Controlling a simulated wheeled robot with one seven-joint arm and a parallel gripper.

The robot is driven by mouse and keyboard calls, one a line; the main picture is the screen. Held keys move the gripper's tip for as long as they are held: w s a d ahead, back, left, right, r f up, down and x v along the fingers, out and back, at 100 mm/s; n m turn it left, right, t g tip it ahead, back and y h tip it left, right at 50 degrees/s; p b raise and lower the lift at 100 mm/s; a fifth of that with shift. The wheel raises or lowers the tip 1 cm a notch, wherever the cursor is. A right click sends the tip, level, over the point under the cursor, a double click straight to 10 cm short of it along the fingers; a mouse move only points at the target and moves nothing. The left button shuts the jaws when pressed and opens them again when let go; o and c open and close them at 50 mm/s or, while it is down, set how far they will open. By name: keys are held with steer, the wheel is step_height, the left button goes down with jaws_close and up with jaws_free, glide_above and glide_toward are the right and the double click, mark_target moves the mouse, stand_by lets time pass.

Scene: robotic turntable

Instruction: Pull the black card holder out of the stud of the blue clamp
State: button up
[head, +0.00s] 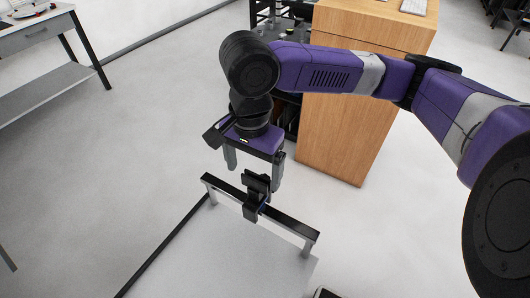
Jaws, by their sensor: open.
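The blue clamp (263,204) is mostly hidden; only a small bluish patch shows at the lower right of the holder. I cannot see the stud or how the holder sits on it. My gripper (253,172) is open and points down just above the bar. One finger is to the left of the holder and the other just to its right. In this view I cannot tell whether the fingers are level with the holder or touch it.
A wooden cabinet (345,135) stands behind my arm on the right. A grey table (30,40) is at the far left. Open floor lies left of the platform.

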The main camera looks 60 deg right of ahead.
mark_target(256, 186)
steer(key=shift+d, duration=0.25)
steer(key=shift+d+f, duration=0.15)
steer(key=shift+f, duration=0.05)
step_height(256, 186, down, 7)
steer(key=shift+f+b, duration=0.2)
steer(key=shift+b, duration=0.6)
steer(key=c, duration=1.7)
steer(key=shift+r+p, duration=0.45)
steer(key=shift+p, duration=0.2)
steer(key=shift+r+p, duration=2.45)
steer(key=shift+p, duration=1.65)
